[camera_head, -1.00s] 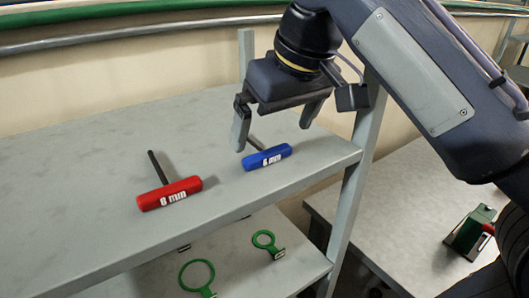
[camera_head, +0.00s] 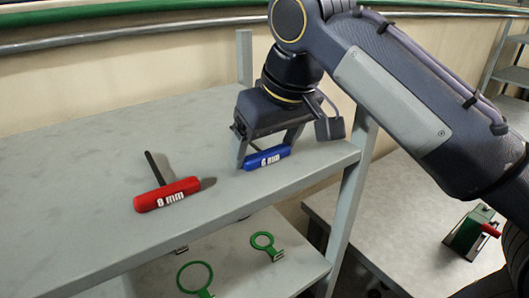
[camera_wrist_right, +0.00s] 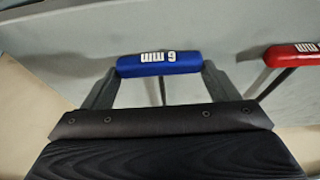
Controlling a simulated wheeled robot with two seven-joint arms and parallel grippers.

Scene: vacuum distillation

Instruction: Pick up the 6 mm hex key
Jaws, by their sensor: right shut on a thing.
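The blue hex key handle marked 6 mm (camera_head: 266,158) lies on the upper shelf near its right end. It also shows in the right wrist view (camera_wrist_right: 160,65), its dark shaft running back between the fingers. My right gripper (camera_head: 266,155) is down at the shelf, shut on the blue handle with a finger at each end. In the right wrist view the fingers (camera_wrist_right: 160,72) meet the ends of the handle. The red hex key marked 8 mm (camera_head: 168,195) lies to the left, apart from the gripper; it also shows at the right wrist view's edge (camera_wrist_right: 292,54). My left gripper is out of view.
The upper shelf (camera_head: 80,170) is clear around the two keys. A shelf post (camera_head: 352,190) stands just right of my gripper. Green rings (camera_head: 195,278) sit on the lower shelf. A green and red device (camera_head: 472,230) stands on the right table.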

